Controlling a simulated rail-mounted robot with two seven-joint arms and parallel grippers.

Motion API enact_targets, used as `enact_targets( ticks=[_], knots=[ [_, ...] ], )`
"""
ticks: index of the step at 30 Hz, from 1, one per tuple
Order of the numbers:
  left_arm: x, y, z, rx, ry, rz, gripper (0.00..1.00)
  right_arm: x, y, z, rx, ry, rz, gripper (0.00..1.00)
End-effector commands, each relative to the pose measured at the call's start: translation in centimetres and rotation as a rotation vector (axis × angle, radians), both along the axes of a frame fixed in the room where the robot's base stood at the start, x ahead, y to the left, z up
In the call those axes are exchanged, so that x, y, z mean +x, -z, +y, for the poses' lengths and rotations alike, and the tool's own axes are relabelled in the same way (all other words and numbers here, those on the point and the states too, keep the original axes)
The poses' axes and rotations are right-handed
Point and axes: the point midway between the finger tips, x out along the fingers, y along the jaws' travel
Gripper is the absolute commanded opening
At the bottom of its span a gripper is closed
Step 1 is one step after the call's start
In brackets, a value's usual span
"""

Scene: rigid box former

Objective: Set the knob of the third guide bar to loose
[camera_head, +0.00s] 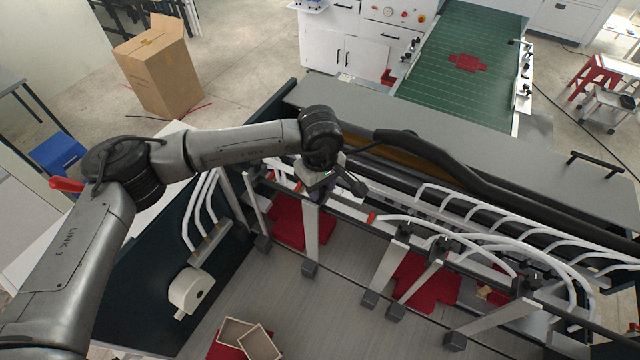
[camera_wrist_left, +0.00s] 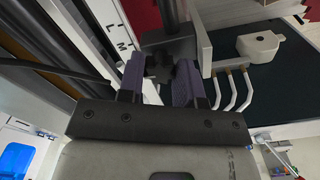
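My left gripper (camera_head: 318,182) is at the top of a pale upright guide bar (camera_head: 312,235), which looks like the third from the left in the head view. In the left wrist view, the purple-padded fingers of the left gripper (camera_wrist_left: 160,82) stand on either side of a black lobed knob (camera_wrist_left: 160,64). The knob fills most of the gap; I cannot tell whether both pads touch it. The knob's setting cannot be read. In the head view the gripper and arm largely cover this knob. My right gripper is not in view.
More guide bars (camera_head: 388,266) stand to the right, close together. White curved rods (camera_head: 500,222) and a thick black bar (camera_head: 450,170) run along the machine's back. Red sheets (camera_head: 425,282) lie between the bars. A small open box (camera_head: 258,343) sits at the front.

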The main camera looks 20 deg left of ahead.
Motion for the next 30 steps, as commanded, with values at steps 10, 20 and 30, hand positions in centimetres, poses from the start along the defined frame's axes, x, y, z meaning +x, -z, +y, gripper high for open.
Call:
enact_targets(
  ticks=[10,20,30],
  knots=[
    [0.0,0.0,0.0,0.000,-0.007,0.000,0.09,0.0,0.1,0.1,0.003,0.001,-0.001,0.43],
    [0.1,0.4,0.0,0.000,-0.160,-0.002,0.09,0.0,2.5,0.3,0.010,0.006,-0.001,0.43],
    [0.1,0.4,-0.1,-0.002,-0.476,-0.003,0.09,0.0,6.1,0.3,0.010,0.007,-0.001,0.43]
  ],
)
